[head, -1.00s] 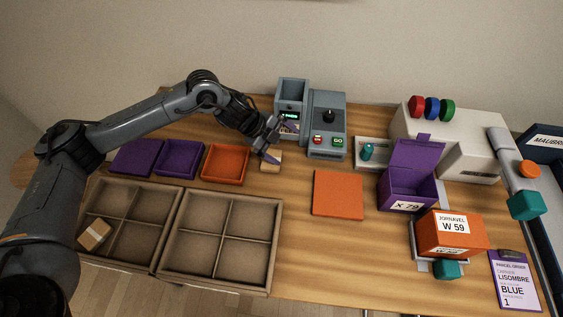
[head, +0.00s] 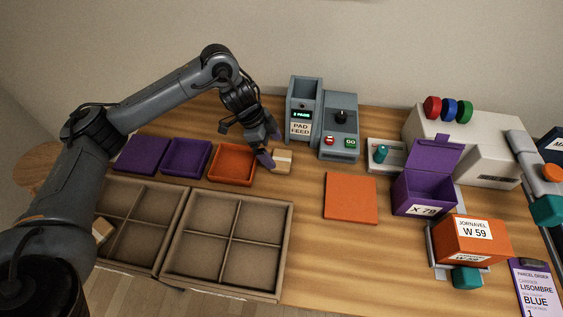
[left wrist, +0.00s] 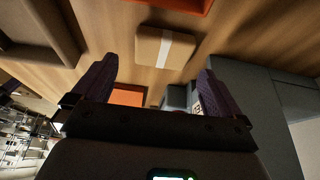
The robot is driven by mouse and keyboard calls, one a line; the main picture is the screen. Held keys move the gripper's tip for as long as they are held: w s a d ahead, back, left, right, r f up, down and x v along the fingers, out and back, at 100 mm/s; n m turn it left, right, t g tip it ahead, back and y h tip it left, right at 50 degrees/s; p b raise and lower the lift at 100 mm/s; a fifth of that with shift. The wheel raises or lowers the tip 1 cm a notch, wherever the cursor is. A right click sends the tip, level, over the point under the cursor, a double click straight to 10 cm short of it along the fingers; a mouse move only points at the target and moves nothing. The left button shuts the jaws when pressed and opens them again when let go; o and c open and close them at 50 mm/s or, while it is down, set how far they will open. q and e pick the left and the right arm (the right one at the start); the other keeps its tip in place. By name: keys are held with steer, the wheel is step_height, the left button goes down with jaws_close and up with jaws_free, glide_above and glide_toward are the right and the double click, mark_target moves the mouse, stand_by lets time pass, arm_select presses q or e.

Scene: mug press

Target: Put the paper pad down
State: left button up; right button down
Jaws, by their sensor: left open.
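The paper pad (head: 283,162), a small tan block with a pale band, lies on the wooden table just right of the orange tray. It also shows in the left wrist view (left wrist: 165,47), beyond the fingertips. My left gripper (head: 269,148) is open with purple fingertips. In the head view it is just left of the pad and overlaps its left edge. In the left wrist view the two fingers (left wrist: 156,76) are spread wide with nothing between them. My right gripper is not in view.
The grey pad feed (head: 302,112) stands behind the pad, beside a control box (head: 339,127). The orange tray (head: 232,164) is close on the left. A flat orange square (head: 350,198) lies to the right. Divided brown crates (head: 228,243) fill the front left.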

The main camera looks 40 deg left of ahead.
mark_target(281, 159)
arm_select(q)
steer(key=shift+w+p+x, duration=0.2)
steer(key=shift+p+x, duration=0.15)
steer(key=shift+x, duration=2.35)
steer(key=shift+r, duration=0.1)
steer(key=shift+c, duration=0.3)
steer(key=c, duration=0.9)
steer(key=shift+o, duration=0.2)
